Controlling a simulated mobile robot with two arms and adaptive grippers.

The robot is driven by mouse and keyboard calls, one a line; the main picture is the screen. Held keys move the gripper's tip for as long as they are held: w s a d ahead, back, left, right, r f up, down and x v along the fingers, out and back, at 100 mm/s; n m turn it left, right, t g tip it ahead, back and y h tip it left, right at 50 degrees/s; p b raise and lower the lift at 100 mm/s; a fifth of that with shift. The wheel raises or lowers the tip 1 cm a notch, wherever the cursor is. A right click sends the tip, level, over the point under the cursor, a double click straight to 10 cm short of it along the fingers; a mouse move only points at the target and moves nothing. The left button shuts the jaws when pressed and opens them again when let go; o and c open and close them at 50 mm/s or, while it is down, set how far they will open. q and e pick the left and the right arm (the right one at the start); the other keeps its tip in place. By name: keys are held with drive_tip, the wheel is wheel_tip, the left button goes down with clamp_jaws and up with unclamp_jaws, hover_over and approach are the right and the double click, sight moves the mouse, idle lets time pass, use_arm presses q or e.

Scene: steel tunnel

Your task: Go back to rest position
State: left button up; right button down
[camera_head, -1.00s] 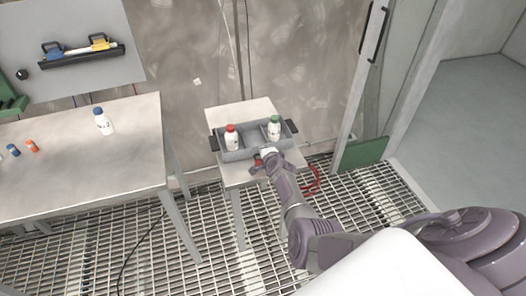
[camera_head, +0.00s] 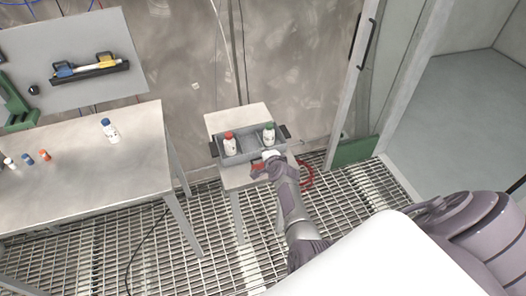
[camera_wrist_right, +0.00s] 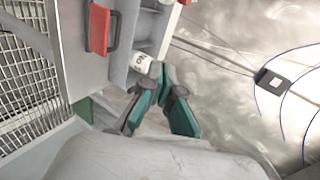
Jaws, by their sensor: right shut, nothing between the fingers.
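My left gripper is not in view.
The small table (camera_head: 238,117) stands against the wall. A larger table (camera_head: 70,160) on the left bears a blue-capped bottle (camera_head: 109,130) and several small items. Grating floor lies in front. A green block (camera_head: 352,152) is by the doorway.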

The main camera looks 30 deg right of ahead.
idle(0.4)
drive_tip(key=s+a+f+n+g+y+b, duration=0.1)
drive_tip(key=s+a+f+n+g+b, duration=0.2)
drive_tip(key=s+f, duration=0.6)
drive_tip(key=s+a+f+n+g+y+b, duration=0.1)
drive_tip(key=s+a+f+n+b, duration=0.35)
drive_tip(key=f, duration=0.65)
drive_tip(key=s+a+f+n+g+b, duration=0.1)
drive_tip(key=s+a+f+n, duration=0.3)
drive_tip(key=s+f, duration=0.6)
drive_tip(key=s+f+n+g+b, duration=0.2)
drive_tip(key=s+f+n, duration=0.2)
drive_tip(key=s, duration=0.6)
drive_tip(key=s+a+f+n+g+b, duration=0.1)
drive_tip(key=s+f+n+g+b, duration=0.1)
drive_tip(key=s+f, duration=0.5)
drive_tip(key=s+a+f+n+g+y+b, duration=0.1)
drive_tip(key=s+f+n, duration=0.4)
drive_tip(key=s, duration=0.9)
drive_tip(key=shift+s+a+f+n+g+b, duration=0.25)
drive_tip(key=shift+s+n+g+b, duration=0.1)
drive_tip(key=shift+g+b, duration=0.15)
